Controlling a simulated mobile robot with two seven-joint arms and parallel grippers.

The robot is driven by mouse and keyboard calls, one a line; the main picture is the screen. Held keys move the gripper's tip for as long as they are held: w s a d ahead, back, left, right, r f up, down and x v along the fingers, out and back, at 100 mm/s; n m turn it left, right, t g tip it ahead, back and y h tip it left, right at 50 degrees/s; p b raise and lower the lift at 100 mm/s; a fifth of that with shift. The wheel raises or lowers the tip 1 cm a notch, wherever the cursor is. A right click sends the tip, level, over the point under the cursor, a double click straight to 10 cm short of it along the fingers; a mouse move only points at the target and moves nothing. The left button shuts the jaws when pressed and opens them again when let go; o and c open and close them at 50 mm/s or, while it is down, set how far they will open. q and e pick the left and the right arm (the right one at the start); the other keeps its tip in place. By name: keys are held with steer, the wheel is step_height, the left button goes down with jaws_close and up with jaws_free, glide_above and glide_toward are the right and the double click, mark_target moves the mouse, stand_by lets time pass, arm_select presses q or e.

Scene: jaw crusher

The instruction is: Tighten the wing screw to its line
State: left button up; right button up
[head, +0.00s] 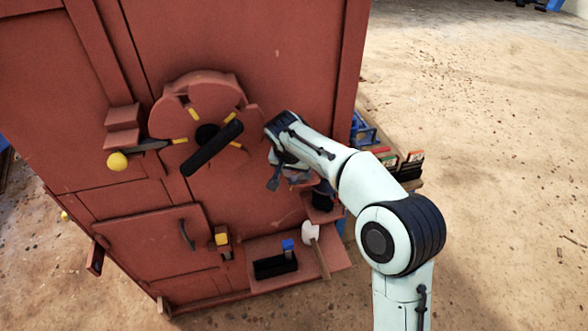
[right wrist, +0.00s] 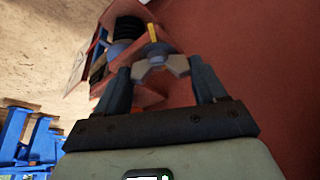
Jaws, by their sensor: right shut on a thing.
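The wing screw (right wrist: 160,67) is a grey hub with flat wings, seen in the right wrist view between my fingertips. A short yellow mark (right wrist: 153,33) shows just beyond it. My right gripper (right wrist: 160,78) is shut on the wing screw, with one dark finger on each side. In the head view my right gripper (head: 285,178) is beside the red machine's front face, right of the round disc. There the arm and fingers mostly hide the screw, and I cannot make out its line. My left gripper is not in view.
The red crusher body (head: 290,60) carries a round disc (head: 200,90) with a black bar handle (head: 212,148) and yellow marks. A yellow-knobbed lever (head: 117,161) is at left. Below are a door handle (head: 187,235), a black tray (head: 275,266) and a white-headed mallet (head: 310,232). Open floor lies right.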

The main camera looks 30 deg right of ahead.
stand_by(0.3)
steer(key=o, duration=1)
steer(key=shift+o, duration=0.2)
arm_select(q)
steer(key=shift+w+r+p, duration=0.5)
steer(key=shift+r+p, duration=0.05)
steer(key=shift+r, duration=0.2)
arm_select(e)
steer(key=v, duration=1.3)
steer(key=shift+r, duration=0.2)
